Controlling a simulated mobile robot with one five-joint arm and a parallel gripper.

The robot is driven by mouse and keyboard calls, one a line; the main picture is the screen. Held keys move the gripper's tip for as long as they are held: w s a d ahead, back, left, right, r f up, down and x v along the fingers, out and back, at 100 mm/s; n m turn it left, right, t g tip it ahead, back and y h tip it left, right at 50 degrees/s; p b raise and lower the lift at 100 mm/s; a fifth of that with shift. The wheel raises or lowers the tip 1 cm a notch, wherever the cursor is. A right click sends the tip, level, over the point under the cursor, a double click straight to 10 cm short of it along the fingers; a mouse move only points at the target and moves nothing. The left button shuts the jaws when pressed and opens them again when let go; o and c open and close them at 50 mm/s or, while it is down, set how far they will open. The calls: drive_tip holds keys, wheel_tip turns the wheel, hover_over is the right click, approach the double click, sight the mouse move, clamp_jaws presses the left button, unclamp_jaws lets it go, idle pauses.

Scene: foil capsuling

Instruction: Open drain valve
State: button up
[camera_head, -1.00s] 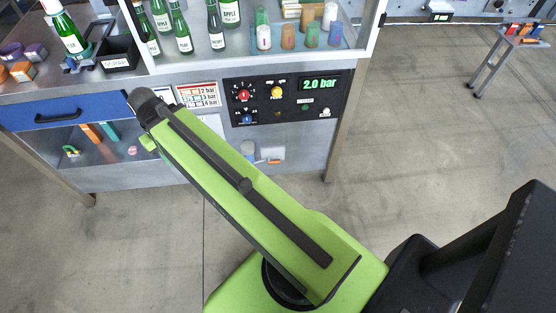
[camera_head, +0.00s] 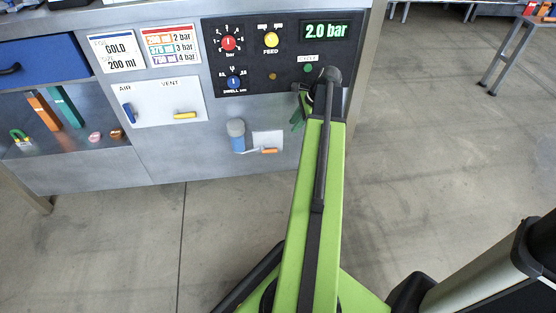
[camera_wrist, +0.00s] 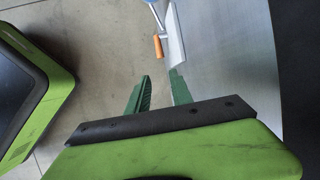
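The drain valve has a small orange lever (camera_head: 269,151) lying about level, below and right of a grey-and-blue filter bowl (camera_head: 237,136) on the front panel. In the wrist view the orange lever (camera_wrist: 158,47) shows beyond the fingers, beside a white plate (camera_wrist: 174,34). My gripper (camera_wrist: 160,76) has two green fingers standing apart with nothing between them. In the head view my gripper (camera_head: 298,112) is in front of the panel, right of and higher in the picture than the lever, not touching it.
A black control panel (camera_head: 263,85) with knobs and a 2.0 bar display (camera_head: 326,31) is above. A white plate (camera_head: 155,103) with a blue AIR lever (camera_head: 128,113) and yellow VENT lever (camera_head: 185,115) is to the left. Open floor lies below.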

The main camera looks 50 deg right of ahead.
sight(276, 149)
drive_tip(key=b+x, duration=1.5)
drive_tip(key=x, duration=0.2)
drive_tip(key=shift+d+f, duration=0.15)
drive_tip(key=shift+f, duration=0.1)
clamp_jaws()
